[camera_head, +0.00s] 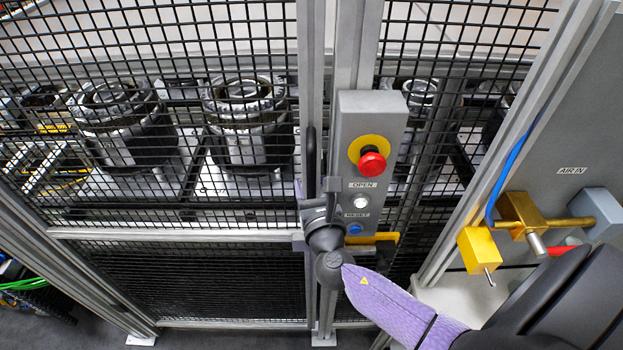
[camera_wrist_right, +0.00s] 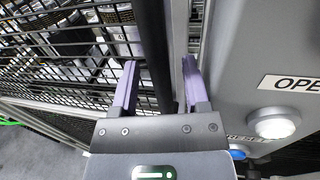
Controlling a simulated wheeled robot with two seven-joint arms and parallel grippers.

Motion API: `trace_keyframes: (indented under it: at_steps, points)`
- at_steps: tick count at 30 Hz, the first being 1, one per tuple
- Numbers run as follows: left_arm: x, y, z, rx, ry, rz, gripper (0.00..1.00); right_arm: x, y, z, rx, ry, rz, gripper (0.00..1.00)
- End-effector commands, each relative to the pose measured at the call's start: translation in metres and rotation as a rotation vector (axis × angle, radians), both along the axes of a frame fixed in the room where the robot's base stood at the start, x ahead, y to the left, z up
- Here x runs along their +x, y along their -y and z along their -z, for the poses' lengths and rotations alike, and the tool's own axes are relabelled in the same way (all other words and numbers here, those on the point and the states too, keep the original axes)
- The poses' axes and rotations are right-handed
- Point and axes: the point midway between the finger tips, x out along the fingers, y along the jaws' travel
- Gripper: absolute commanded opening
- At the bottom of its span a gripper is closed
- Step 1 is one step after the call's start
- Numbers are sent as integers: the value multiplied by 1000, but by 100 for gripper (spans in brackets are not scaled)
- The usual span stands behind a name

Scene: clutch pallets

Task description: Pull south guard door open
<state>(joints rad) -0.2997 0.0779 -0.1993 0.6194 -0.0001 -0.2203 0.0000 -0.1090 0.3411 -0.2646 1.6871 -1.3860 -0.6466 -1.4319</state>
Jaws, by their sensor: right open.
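The south guard door (camera_head: 180,234) is a black mesh panel in an aluminium frame, left of the control box in the head view. It looks shut, its edge beside the fixed post. Its handle is a black vertical bar (camera_head: 311,155) on that edge. My right gripper (camera_head: 308,190) is at the lower part of the handle, its fingers partly hidden by the wrist. In the right wrist view, my right gripper (camera_wrist_right: 158,75) is open, with the handle bar (camera_wrist_right: 154,45) between its two purple fingers. I see a gap at the right finger. My left gripper is out of view.
A grey control box (camera_head: 375,115) with a red emergency stop (camera_head: 372,163) and OPEN and RESET buttons is close right of the gripper. Yellow air fittings (camera_head: 480,250) and a blue hose stand farther right. Metal clutch parts (camera_head: 245,120) sit behind the mesh.

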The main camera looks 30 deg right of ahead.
Motion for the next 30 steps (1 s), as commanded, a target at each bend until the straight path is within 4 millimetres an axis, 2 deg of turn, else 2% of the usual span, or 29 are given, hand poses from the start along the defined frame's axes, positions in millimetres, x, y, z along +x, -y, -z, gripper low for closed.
trace_keyframes:
  at_steps: [3, 11, 14, 20, 30]
  points:
    - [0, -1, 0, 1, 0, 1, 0, 7, 3, 0, 0, 0, 1, 59]
    - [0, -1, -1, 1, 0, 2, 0, 9, 3, 0, 1, -1, 1, 59]
    - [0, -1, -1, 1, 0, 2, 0, 9, 3, 0, 2, 0, 1, 42]
    - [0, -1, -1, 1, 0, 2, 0, 9, 3, 0, 3, -1, 0, 0]
    - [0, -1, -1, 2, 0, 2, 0, 9, 3, 0, 3, -1, 0, 0]
